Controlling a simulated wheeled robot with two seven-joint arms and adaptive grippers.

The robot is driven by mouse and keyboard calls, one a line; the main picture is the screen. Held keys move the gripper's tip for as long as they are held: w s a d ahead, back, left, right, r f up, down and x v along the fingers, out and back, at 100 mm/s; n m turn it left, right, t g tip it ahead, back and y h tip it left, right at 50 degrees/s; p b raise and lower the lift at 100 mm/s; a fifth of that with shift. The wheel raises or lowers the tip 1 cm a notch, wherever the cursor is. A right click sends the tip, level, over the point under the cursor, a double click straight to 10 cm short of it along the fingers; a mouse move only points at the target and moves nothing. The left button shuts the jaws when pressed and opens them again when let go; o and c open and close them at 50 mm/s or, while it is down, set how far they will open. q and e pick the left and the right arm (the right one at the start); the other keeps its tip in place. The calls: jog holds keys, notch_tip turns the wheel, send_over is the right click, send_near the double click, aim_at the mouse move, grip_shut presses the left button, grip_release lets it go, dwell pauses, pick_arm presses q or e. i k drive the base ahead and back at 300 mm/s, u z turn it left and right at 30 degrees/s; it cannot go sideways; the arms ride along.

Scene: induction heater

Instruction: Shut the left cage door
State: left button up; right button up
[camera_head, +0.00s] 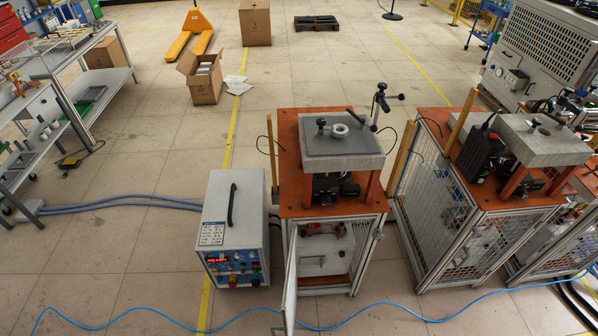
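The middle heater cage (340,292) has an orange top and a light metal frame. Its left door (290,285) stands open at the front left corner, swung out toward me and seen nearly edge-on. The cage's front is open there, and a grey box-like unit (325,255) shows inside. A slanted metal frame piece (368,255) is at the right of the front; I cannot tell whether it is a second door. Neither of my grippers is in view.
A grey control box (232,228) with a black handle stands close left of the cage. Another caged heater (480,185) stands to the right. A blue hose (420,318) crosses the floor in front, passing by the door's lower end. The floor at front left is otherwise clear.

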aim_at(285, 299)
jog(key=z, duration=2.45)
jog(key=k, duration=1.3)
jog(key=u, duration=1.6)
jog(key=i, duration=0.5)
jog(key=z, duration=0.4)
jog(key=k, duration=0.9)
jog(key=u, duration=0.7)
